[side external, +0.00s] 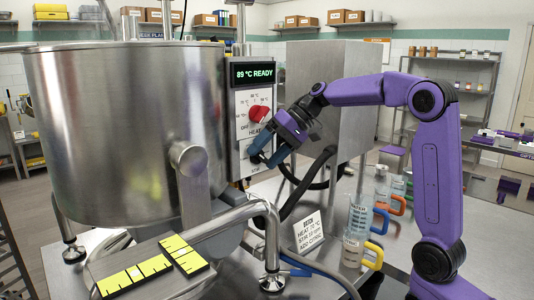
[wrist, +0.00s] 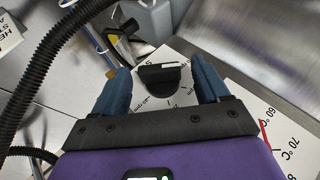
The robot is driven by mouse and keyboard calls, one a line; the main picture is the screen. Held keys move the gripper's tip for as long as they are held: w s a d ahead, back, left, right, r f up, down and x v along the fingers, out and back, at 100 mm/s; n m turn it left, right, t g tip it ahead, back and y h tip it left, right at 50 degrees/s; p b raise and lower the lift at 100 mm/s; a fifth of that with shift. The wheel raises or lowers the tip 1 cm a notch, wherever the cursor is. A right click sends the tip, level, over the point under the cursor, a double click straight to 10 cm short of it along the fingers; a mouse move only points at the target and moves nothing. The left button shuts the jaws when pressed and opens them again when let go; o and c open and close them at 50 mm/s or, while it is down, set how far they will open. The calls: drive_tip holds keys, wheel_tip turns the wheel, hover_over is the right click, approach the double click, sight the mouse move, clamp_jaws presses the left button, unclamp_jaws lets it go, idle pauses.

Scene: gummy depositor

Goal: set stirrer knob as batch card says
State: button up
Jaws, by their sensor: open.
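The black stirrer knob (wrist: 160,79) sits on a white dial plate in the wrist view. The batch card (side external: 308,232) stands on the table with a heat line, a stir line and an add-citric line.
The red heat knob (side external: 259,113) is just above my gripper, under a display (side external: 254,73) reading 89 °C READY. A steel kettle (side external: 125,130) stands left of the panel. A black hose (side external: 305,190) runs below my gripper. Jugs (side external: 355,245) stand right of the card.

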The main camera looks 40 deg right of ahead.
drive_tip(key=c, duration=1)
drive_tip(key=shift+c, duration=0.2)
drive_tip(key=shift+d+f+m+t+y, duration=0.15)
drive_tip(key=shift+m+y, duration=0.1)
drive_tip(key=shift+y, duration=0.7)
drive_tip(key=shift+d+f+m+t+y, duration=0.15)
drive_tip(key=shift+m+y, duration=0.1)
drive_tip(key=shift+y, duration=0.7)
drive_tip(key=shift+r, duration=0.1)
drive_tip(key=o, duration=1)
drive_tip(key=shift+o, duration=0.2)
